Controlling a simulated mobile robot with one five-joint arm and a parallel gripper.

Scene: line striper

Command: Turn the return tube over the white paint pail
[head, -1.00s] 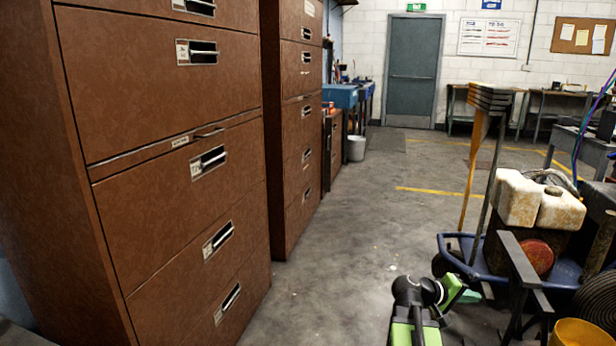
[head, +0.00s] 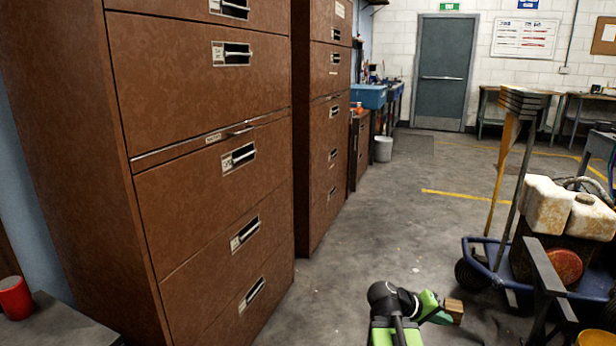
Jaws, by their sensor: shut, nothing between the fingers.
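My arm's green and black end, with my gripper (head: 438,310), is low at the bottom centre of the head view, above the floor. The gripper looks shut; its fingertips are small and hard to make out. A small brown block (head: 455,310) shows right at its tip; I cannot tell whether they touch. I cannot make out a return tube. A pale grey-white pail (head: 383,149) stands far off on the floor by the blue bench; I cannot tell whether it is the paint pail.
Tall brown drawer cabinets (head: 210,170) fill the left. A blue wheeled cart (head: 488,262) with stained white jugs (head: 547,205) stands at right. A yellow bucket (head: 596,339) is at the bottom right edge. A red cup (head: 14,297) stands at lower left. Clear floor (head: 400,215) lies between.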

